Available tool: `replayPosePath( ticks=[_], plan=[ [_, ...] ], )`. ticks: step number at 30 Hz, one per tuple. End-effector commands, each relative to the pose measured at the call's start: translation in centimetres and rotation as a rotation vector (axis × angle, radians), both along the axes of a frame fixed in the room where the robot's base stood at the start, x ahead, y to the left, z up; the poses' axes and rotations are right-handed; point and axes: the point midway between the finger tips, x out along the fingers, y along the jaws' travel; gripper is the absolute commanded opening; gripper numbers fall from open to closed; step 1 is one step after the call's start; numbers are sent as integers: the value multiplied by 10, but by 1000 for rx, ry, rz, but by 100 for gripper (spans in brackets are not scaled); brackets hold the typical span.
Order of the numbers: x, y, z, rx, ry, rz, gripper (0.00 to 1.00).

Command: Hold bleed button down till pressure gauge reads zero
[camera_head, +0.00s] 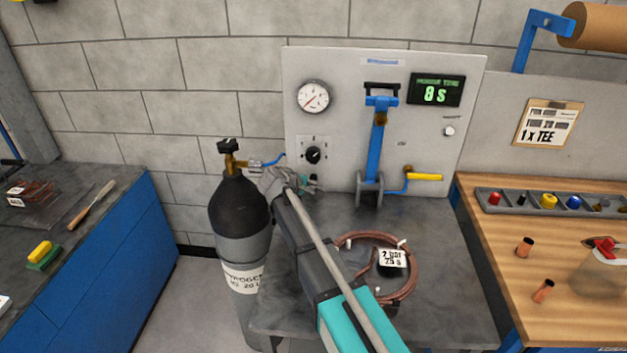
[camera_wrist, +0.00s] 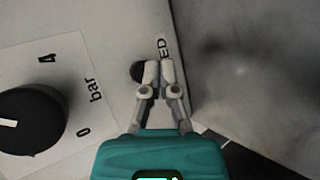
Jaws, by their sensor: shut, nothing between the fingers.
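The pressure gauge (camera_head: 313,96) is a white round dial at the upper left of the grey panel. Its red needle points to the lower left; its numbers are too small to read. The bleed button (camera_wrist: 137,71) is a small dark round knob beside a label ending in "ED". My gripper (camera_wrist: 158,72) is shut and empty, its fingertips over the button's right side and partly hiding it. I cannot tell whether they touch or press it.
The regulator knob also shows in the wrist view (camera_wrist: 30,120). A black and grey nitrogen cylinder (camera_head: 238,205) stands left of the panel. A copper coil (camera_head: 412,265) lies on the grey table under my arm. A blue lever (camera_head: 377,145) and yellow handle (camera_head: 425,177) are farther right.

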Motion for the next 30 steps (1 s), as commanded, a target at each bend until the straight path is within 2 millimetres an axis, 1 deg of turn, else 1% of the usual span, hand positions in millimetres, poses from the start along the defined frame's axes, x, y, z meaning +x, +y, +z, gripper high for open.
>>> replayPosePath(
  ticks=[14, 30],
  plan=[
    [-3, 0, 0, 0, 0, 0, 0],
    [-40, 1, 0, 0, 0, 0, 0]
  ],
)
